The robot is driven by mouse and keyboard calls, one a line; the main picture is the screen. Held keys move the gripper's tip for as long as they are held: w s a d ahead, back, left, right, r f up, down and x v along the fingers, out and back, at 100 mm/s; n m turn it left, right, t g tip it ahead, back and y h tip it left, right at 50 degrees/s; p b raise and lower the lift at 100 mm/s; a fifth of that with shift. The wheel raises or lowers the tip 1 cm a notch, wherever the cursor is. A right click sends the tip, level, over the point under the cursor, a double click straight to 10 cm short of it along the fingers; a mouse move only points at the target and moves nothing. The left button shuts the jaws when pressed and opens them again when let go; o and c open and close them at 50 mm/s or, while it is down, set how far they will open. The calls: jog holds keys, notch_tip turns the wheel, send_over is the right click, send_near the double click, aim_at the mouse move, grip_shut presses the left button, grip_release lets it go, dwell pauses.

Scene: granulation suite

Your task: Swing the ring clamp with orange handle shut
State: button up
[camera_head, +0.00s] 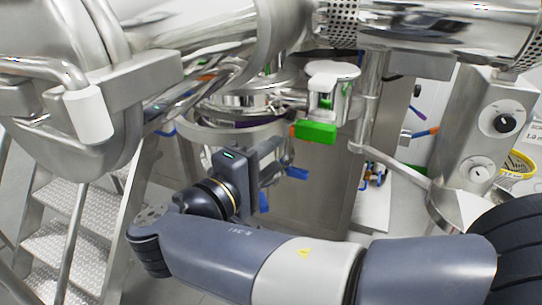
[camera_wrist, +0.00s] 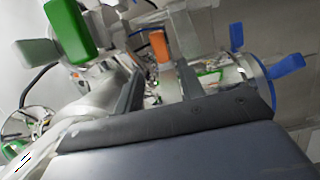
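The orange handle (camera_wrist: 159,46) of the ring clamp shows in the wrist view, ahead of my gripper (camera_wrist: 160,78) and in line with the gap between its fingers. The fingers are apart with nothing gripped between them. In the head view a small orange piece (camera_head: 292,131), likely the same handle, shows at the left end of a green handle, just above and beyond my gripper (camera_head: 280,160). The clamp's ring is mostly hidden among steel parts, and I cannot tell how far it stands open.
A green handle (camera_head: 315,132) is close above my gripper. Blue handles (camera_head: 297,173) sit beside and below it; one shows at the right in the wrist view (camera_wrist: 287,65). Steel vessels and pipes crowd above. Metal steps (camera_head: 75,205) stand left, a knobbed control column (camera_head: 480,130) right.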

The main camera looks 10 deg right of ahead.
jog(key=shift+s+a+m, duration=0.15)
jog(key=shift+a+m, duration=0.2)
jog(key=shift+m, duration=0.55)
jog(key=shift+c, duration=1.4)
jog(key=m, duration=0.1)
jog(key=a+m, duration=0.1)
jog(key=m, duration=0.1)
jog(key=s+a+m, duration=0.1)
jog(key=m, duration=0.1)
jog(key=shift+s+p, duration=0.1)
jog(key=shift+p, duration=0.2)
jog(key=c, duration=0.4)
jog(key=m, duration=0.2)
jog(key=s+a+m, duration=0.1)
jog(key=m, duration=0.3)
jog(key=shift+s+a+r, duration=0.1)
jog(key=shift+s+a, duration=0.15)
jog(key=shift+a, duration=0.15)
grip_shut()
jog(key=w+d+m+p, duration=0.5)
jog(key=w+d, duration=0.2)
jog(key=d, duration=0.2)
jog(key=shift+w+d, duration=0.2)
jog(key=shift+w, duration=0.15)
